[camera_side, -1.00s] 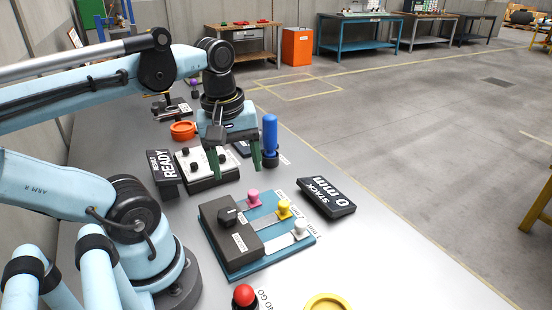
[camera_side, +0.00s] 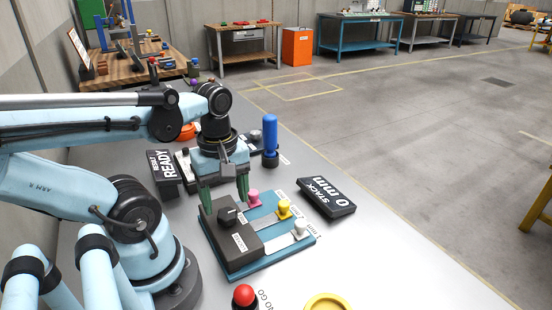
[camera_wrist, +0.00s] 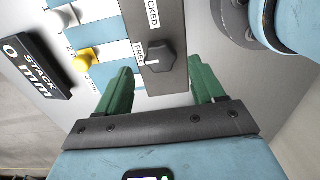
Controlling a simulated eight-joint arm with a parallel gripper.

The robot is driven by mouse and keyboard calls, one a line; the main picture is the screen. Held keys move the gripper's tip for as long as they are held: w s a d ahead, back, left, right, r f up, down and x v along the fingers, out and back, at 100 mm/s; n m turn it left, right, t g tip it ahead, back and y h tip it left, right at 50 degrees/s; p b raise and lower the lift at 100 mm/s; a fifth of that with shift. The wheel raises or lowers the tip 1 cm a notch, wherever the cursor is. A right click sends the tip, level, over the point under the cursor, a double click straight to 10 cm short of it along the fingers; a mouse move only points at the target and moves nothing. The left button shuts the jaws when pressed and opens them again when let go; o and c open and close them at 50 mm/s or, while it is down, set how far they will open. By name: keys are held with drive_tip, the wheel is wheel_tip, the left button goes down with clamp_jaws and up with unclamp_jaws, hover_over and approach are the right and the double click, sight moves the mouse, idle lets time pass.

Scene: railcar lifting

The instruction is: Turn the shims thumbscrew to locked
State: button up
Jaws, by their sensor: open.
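The shims thumbscrew, a black faceted knob (camera_side: 228,216), stands on the dark cover block (camera_side: 238,254) of the blue shim base (camera_side: 275,250). The knob also shows in the wrist view (camera_wrist: 160,56), beside a FREE label (camera_wrist: 139,52). A second label ending in "CKED" (camera_wrist: 152,14) is farther along the block. My gripper (camera_side: 225,196) points down with its green fingers apart and empty, above and just behind the knob in the side view. In the wrist view my gripper (camera_wrist: 160,70) has a finger on either side of the knob's near end, not visibly touching it.
Pink (camera_side: 253,198), yellow (camera_side: 284,208) and white (camera_side: 300,228) shim knobs sit on the blue base, the pink one close to a finger. A STACK 0 mm display (camera_side: 326,196) lies right. A blue-handled tool (camera_side: 270,138) stands behind. A red button (camera_side: 244,294) is in front.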

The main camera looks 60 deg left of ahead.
sight(227, 213)
drive_tip(key=shift+f, duration=1.75)
drive_tip(key=c, duration=1.1)
drive_tip(key=shift+o, duration=0.2)
